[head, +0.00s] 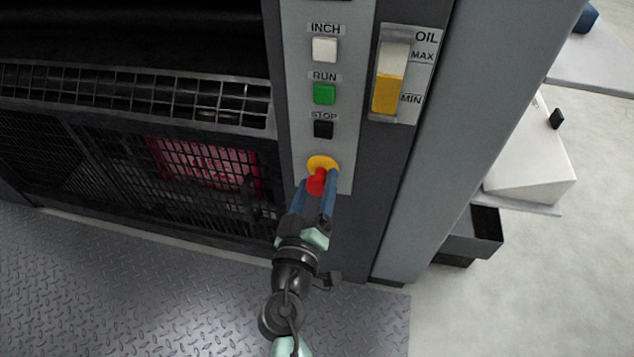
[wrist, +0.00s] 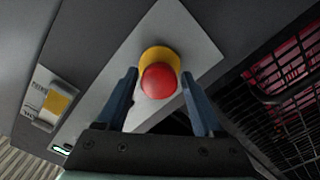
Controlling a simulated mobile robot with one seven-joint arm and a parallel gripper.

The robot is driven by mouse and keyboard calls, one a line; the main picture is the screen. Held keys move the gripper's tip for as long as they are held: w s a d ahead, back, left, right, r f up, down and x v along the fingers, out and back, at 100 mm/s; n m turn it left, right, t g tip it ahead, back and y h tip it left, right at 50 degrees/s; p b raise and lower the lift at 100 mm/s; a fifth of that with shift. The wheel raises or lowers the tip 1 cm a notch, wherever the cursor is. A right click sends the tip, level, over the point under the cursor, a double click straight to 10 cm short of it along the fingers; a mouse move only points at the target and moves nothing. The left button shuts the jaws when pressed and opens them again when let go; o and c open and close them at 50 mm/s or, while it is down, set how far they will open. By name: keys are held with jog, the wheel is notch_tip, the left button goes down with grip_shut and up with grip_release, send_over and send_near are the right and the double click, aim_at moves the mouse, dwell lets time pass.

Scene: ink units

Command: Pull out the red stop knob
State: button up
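The red stop knob (head: 316,182) sits on a yellow collar (head: 322,162) low on the light control panel. In the wrist view the round red knob (wrist: 160,81) faces me, with the yellow collar (wrist: 159,56) behind it. My gripper (head: 318,178) is open, with its two blue fingers reaching to the left and right of the knob. In the wrist view a gap shows between each finger and the knob, so no grip is visible. How deep the fingertips reach along the knob is hard to tell.
Above the knob are a black STOP button (head: 323,129), a green RUN button (head: 324,94) and a white INCH button (head: 324,50). An oil gauge (head: 388,85) is to their right. A mesh guard (head: 130,165) is at left, over a tread-plate floor (head: 130,290).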

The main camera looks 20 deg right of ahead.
jog(key=shift+o, duration=0.6)
jog(key=v, duration=1.3)
jog(key=shift+p, duration=0.35)
